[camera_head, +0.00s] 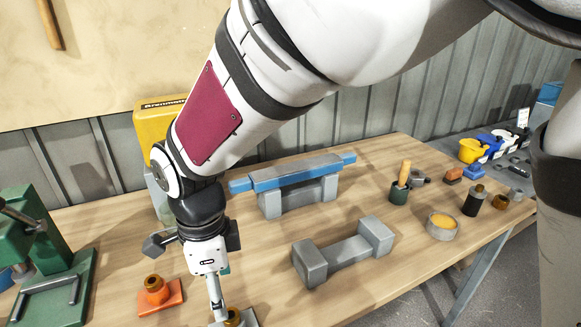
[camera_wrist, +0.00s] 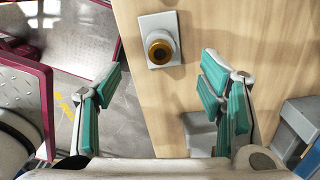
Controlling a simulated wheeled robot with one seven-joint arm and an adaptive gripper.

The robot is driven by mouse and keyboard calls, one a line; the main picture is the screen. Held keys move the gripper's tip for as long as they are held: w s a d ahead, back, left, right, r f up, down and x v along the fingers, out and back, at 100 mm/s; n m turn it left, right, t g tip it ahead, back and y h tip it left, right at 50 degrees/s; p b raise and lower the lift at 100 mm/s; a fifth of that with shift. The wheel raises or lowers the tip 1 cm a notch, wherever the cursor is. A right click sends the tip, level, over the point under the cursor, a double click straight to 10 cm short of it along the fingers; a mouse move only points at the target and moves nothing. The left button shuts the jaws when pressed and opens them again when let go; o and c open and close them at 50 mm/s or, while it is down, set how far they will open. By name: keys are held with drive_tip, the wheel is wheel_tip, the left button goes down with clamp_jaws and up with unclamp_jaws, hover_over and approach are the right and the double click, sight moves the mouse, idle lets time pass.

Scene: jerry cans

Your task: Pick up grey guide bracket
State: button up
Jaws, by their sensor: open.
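The grey guide bracket appears to be a small light-grey plate with a round brass-coloured piece on it, at the bottom edge of the head view (camera_head: 250,318), partly cut off. In the wrist view the grey guide bracket (camera_wrist: 146,24) lies whole on the wooden table, near the table's edge, ahead of the fingertips. My gripper (camera_wrist: 162,75) is open and empty, its teal-padded fingers spread to either side below the bracket in the picture. In the head view my gripper (camera_head: 217,293) points down just above and left of the bracket. Its fingers are partly hidden there.
An orange plate with a similar knob (camera_head: 156,292) lies to the left. A grey two-block stand (camera_head: 343,258) stands to the right, and another carries a blue bar (camera_head: 290,172) behind. A green press (camera_head: 70,275) stands at far left. Clear wood lies between the stands and right-hand pots.

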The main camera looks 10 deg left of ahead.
sight(231, 314)
wheel_tip(231, 314, down, 7)
drive_tip(key=shift+d+r, duration=0.1)
drive_tip(key=shift+r, duration=0.1)
drive_tip(key=shift+w+d+f, duration=0.1)
drive_tip(key=shift+d+f, duration=0.1)
drive_tip(key=shift+f, duration=1.15)
drive_tip(key=shift+w+d+f, duration=0.1)
drive_tip(key=shift+d+f, duration=0.05)
drive_tip(key=shift+f, duration=1.2)
clamp_jaws()
drive_tip(key=shift+r, duration=0.15)
